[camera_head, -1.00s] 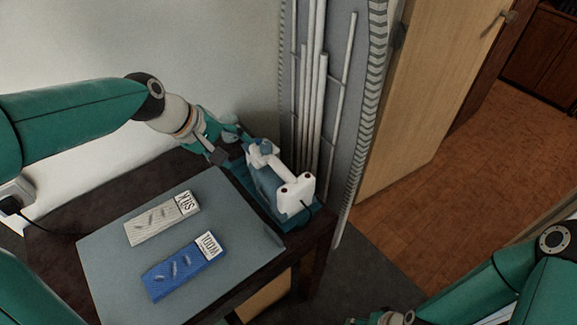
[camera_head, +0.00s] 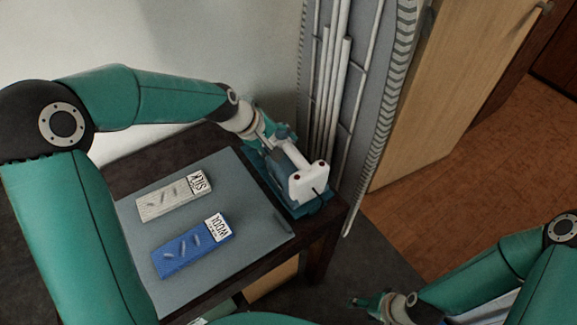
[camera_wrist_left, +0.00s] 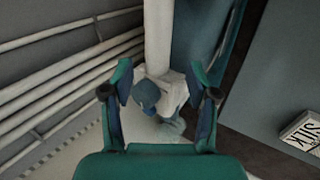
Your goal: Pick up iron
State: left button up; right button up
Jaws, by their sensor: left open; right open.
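The iron (camera_head: 308,182) has a white handle and heel and a blue-grey body. It rests on a teal stand (camera_head: 312,209) at the table's back right corner. My left gripper (camera_head: 272,142) is at the iron's far end, partly hidden in the head view. In the left wrist view the open fingers (camera_wrist_left: 160,72) are on either side of the iron's white front part and blue knob (camera_wrist_left: 146,94). I cannot tell whether they touch it. My right gripper (camera_head: 366,302) is open and empty at the bottom, away from the table.
A grey mat (camera_head: 262,222) on the dark table holds a cream SILK cloth (camera_head: 168,201) and a blue WOOL cloth (camera_head: 188,252). White pipes (camera_head: 330,95) stand close behind the iron. A wooden door (camera_head: 440,90) is to the right. Open floor lies beyond it.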

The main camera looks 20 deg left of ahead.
aim_at(288, 146)
pick_arm(q)
jog(key=x, duration=0.4)
jog(key=shift+w+d+f, duration=0.2)
jog(key=shift+d+f, duration=0.05)
jog(key=shift+d, duration=0.1)
grip_shut()
jog(key=shift+w+r, duration=0.1)
jog(key=shift+r, duration=0.1)
